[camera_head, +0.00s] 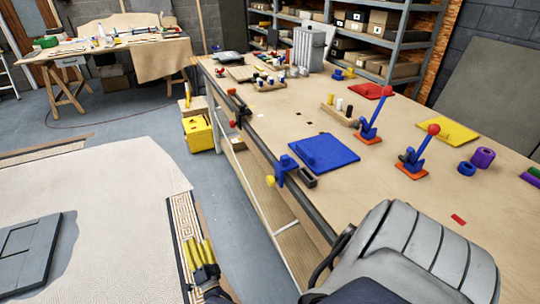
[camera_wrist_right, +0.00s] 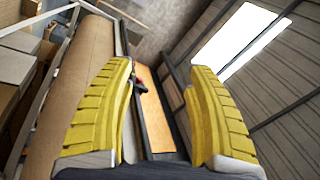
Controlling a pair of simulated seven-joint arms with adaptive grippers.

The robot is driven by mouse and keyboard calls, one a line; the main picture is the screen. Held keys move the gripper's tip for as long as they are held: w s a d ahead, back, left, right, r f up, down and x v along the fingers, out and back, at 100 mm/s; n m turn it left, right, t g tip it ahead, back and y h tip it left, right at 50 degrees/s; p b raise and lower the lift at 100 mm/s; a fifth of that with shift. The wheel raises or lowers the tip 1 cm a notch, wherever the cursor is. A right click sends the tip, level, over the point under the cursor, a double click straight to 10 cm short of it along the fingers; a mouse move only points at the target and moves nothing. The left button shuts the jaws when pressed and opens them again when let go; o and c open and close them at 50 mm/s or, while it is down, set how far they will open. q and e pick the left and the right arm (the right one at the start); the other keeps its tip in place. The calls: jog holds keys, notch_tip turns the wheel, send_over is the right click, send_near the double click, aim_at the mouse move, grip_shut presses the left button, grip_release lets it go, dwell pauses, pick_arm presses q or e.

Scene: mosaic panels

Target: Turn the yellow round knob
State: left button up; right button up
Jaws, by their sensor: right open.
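The small round yellow knob (camera_head: 270,181) sits on the end of a blue fixture (camera_head: 288,163) clamped at the workbench's near edge. My right gripper (camera_head: 198,249), with ribbed yellow fingers, is below and left of the knob in the head view, beside the bench and apart from it. In the right wrist view its two fingers (camera_wrist_right: 162,110) stand wide apart with nothing between them. I cannot make out the yellow knob in that view. My left gripper is not in view.
The workbench (camera_head: 400,190) carries a blue plate (camera_head: 325,152), two red-topped levers (camera_head: 433,129) and purple and blue rings (camera_head: 482,158). A red knob (camera_head: 231,91) is farther along its edge. A yellow box (camera_head: 199,134) stands on the floor. My grey arm covers the bench's near end.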

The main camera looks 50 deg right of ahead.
aim_at(268, 182)
jog(key=s+d+r+m+g+h, duration=0.1)
jog(key=d+r+m+g+h, duration=0.4)
jog(key=r+m+g+h, duration=0.65)
jog(key=s+d+r+m+g+h, duration=0.1)
jog(key=d+r+m+g+h, duration=0.35)
jog(key=r+m, duration=0.8)
jog(key=s+d+m+g+y, duration=0.2)
jog(key=s+d+m+g, duration=0.1)
jog(key=s+d+m, duration=0.1)
jog(key=s+d+f+m+g+y, duration=0.1)
jog(key=s+d+m+g+y, duration=0.2)
jog(key=d+m, duration=0.4)
jog(key=s+d+m+g+y, duration=0.3)
jog(key=s+d+m+g, duration=0.2)
jog(key=m, duration=0.2)
jog(key=shift+d+f+m, duration=0.2)
jog(key=shift+f+m, duration=0.1)
jog(key=shift+f, duration=0.05)
jog(key=shift+c, duration=0.5)
grip_shut()
